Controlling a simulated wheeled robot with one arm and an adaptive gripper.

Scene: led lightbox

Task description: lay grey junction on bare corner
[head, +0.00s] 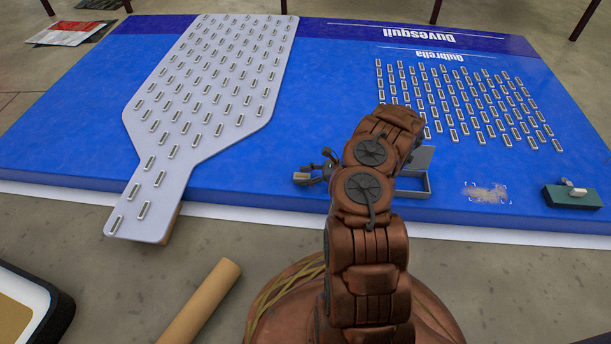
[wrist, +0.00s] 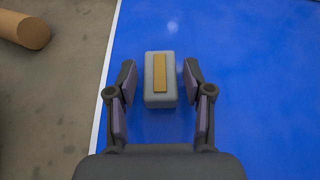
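The grey junction is a small grey block with a tan strip on top. In the wrist view the junction (wrist: 151,92) lies on the blue panel (wrist: 250,100), near its white edge. My gripper (wrist: 159,72) is open around it, one finger on each side, with a gap to each. In the head view the junction (head: 301,176) shows small at the tips of my gripper (head: 311,174). A scuffed beige patch (head: 487,193) with corner marks lies near the panel's front right; I cannot tell if this is the bare corner.
A grey open box (head: 412,195) stands right of my arm on the panel. A green box (head: 572,198) with a pale piece on top is at the right edge. A white perforated board (head: 190,120) covers the left. A cardboard tube (head: 205,300) lies on the floor.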

